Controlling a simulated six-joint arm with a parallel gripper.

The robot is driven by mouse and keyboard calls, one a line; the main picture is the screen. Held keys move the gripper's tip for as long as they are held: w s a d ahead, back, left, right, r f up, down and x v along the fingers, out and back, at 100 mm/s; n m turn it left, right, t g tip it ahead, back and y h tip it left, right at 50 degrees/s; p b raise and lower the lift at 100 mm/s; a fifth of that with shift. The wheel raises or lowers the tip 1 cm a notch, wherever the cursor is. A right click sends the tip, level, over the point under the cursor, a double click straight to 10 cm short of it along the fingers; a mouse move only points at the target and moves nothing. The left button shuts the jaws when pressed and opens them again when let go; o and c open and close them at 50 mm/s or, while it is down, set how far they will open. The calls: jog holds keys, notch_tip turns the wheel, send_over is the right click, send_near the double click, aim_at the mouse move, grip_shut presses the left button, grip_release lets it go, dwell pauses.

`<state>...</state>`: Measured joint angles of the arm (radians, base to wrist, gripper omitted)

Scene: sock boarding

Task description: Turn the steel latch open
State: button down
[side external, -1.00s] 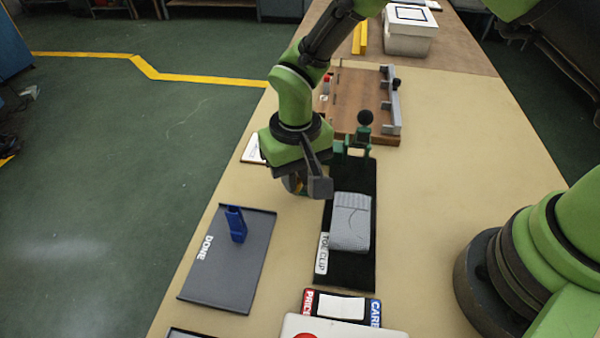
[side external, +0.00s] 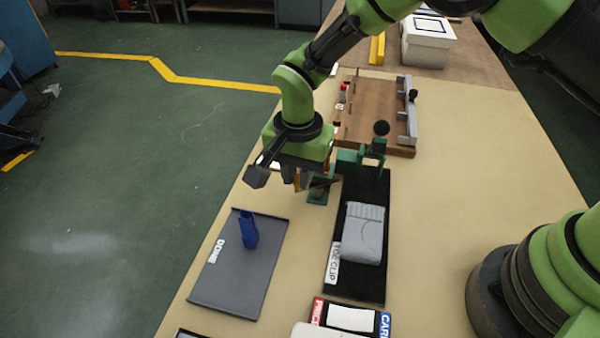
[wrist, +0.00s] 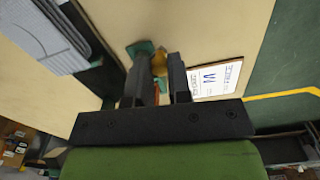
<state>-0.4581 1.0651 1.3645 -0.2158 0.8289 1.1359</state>
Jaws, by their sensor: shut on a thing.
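My gripper (side external: 298,181) is low over the table, beside the far left end of the black board. Its jaws are shut on a small yellow-orange part, which shows between the fingers in the wrist view (wrist: 159,63). This part is at a small green base (side external: 320,195), which also shows in the wrist view (wrist: 138,48). A dark pointed piece sticks out to the right above that base. I cannot tell whether it is the steel latch; the fingers hide much of the part they hold.
The black board (side external: 357,286) bears a grey sock (side external: 363,235), with a green black-knobbed clamp (side external: 374,148) at its far end. The DONE tray (side external: 225,285) holds a blue piece (side external: 248,230). A wooden fixture (side external: 378,105) stands behind. The table's right side is clear.

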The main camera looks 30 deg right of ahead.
aim_at(298, 177)
jog(key=shift+w+d+m, duration=0.1)
jog(key=shift+w+m, duration=0.05)
jog(key=shift+m, duration=0.15)
jog(key=c, duration=1.1)
grip_release()
jog(key=shift+o, duration=0.2)
jog(key=shift+r, duration=0.15)
notch_tip(298, 177, up, 8)
jog(key=shift+r, duration=0.85)
